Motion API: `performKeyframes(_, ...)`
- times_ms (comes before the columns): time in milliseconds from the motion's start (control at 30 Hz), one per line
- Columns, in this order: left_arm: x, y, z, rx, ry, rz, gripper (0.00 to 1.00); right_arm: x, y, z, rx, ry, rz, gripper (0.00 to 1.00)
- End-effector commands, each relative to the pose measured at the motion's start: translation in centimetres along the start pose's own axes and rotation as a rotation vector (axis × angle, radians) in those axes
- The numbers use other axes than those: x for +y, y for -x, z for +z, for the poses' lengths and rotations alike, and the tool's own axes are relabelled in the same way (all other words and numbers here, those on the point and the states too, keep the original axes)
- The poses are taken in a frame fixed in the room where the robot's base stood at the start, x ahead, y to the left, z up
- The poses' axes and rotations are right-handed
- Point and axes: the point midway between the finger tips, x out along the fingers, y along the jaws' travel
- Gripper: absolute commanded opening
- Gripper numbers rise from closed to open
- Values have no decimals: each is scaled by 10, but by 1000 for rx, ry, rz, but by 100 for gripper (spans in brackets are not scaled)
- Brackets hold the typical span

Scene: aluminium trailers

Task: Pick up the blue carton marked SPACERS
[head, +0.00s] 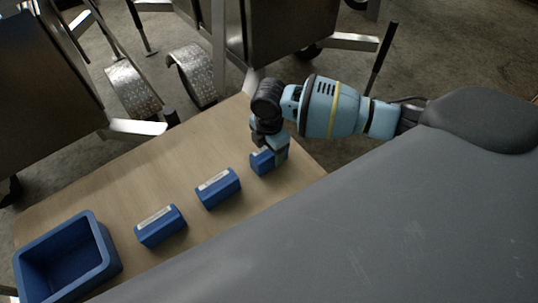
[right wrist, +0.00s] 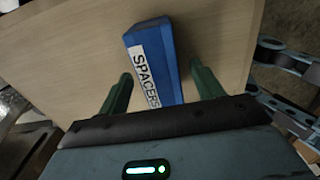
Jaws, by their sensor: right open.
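The blue carton marked SPACERS (right wrist: 155,62) lies on the table, its white label readable in the right wrist view. In the head view it is the carton farthest right (head: 262,162), partly hidden by my right gripper (head: 270,148). In the right wrist view my right gripper (right wrist: 160,88) is open, with one finger on each side of the carton's near end. Gaps show between the carton and both fingers. My left gripper is in neither view.
Two more blue cartons with white labels, a middle one (head: 218,188) and a left one (head: 161,226), lie in a row on the wooden table (head: 125,190). An open blue bin (head: 103,262) stands at the table's left end. Metal trailers (head: 290,40) stand behind the table.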

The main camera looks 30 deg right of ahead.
Motion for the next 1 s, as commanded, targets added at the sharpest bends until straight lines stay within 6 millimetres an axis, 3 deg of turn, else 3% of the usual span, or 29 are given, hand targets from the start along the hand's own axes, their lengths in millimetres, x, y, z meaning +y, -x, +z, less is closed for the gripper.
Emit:
performKeyframes(300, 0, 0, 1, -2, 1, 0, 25, 0, -6, 0, -1, 1, 0, 66)
performKeyframes(700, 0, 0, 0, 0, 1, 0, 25, 0, -6, 0, -1, 0, 0, 15)
performKeyframes(1000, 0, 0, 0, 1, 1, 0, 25, 0, -4, 0, -1, 0, 2, 13)
